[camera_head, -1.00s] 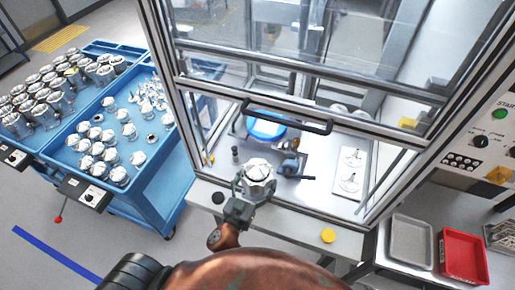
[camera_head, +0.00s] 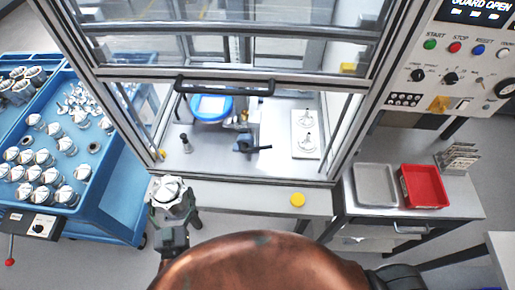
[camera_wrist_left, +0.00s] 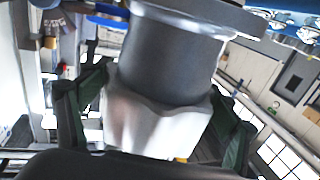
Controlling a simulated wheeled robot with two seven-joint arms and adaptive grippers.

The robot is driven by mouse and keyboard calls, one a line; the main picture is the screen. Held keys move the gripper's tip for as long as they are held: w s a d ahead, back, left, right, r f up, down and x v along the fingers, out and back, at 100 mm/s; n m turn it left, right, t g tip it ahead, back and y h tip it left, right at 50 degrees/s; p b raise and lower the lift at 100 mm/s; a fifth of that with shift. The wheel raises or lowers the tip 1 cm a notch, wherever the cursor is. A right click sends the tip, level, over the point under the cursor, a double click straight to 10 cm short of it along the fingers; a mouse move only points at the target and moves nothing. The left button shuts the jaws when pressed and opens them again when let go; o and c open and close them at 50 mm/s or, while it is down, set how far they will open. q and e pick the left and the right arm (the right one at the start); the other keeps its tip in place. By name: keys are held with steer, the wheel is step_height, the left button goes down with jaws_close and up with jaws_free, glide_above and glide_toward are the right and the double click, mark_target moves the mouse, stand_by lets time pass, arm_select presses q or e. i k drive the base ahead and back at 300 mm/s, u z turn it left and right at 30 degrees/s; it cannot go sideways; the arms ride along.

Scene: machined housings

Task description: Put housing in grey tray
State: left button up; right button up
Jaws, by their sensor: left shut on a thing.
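The housing (camera_head: 171,190), a silver machined part with a ribbed top, is held upright by my left gripper (camera_head: 176,214) in front of the bench's left end in the head view. In the left wrist view the housing (camera_wrist_left: 172,60) fills the middle, a dark grey cylinder with a bright lower part. Dark green fingers close on it from both sides. The grey tray (camera_head: 376,186) lies empty on the side table at the right, well apart from the housing. My right gripper is not in view.
A red tray (camera_head: 424,187) sits right of the grey tray. The guarded machine (camera_head: 225,87) stands between the housing and the side table. A yellow button (camera_head: 297,200) is on its front ledge. A blue cart (camera_head: 100,200) with several housings stands at left.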

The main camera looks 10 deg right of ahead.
mark_target(372, 185)
steer(key=u, duration=1.6)
steer(key=k, duration=1.6)
steer(key=z, duration=2.65)
